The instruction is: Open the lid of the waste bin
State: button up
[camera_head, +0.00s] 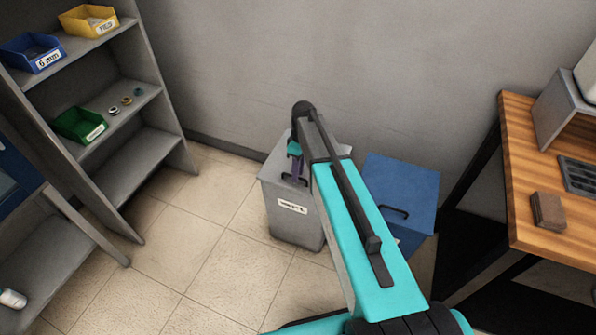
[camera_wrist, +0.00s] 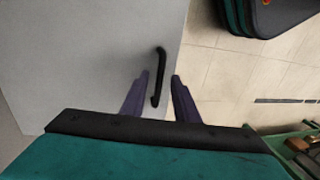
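The grey waste bin (camera_head: 290,222) stands on the floor against the wall, with a white label on its front. Its lid (camera_head: 272,172) looks shut and is partly hidden by my arm. In the wrist view the grey lid (camera_wrist: 85,55) fills the left side, with a black bar handle (camera_wrist: 159,72) near its edge. My gripper (camera_head: 298,176) is over the lid at the handle. In the wrist view my gripper (camera_wrist: 160,78) is open, its two purple fingers apart with the handle's near end between them. I cannot tell whether either finger touches it.
A blue bin (camera_head: 412,185) with a black handle stands close on the right. A wooden table (camera_head: 550,150) is at the far right. A grey shelf (camera_head: 140,185) with blue, yellow and green boxes is at the left. Tiled floor (camera_head: 195,270) is clear between shelf and bin.

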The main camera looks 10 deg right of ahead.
grip_shut()
dwell(0.3)
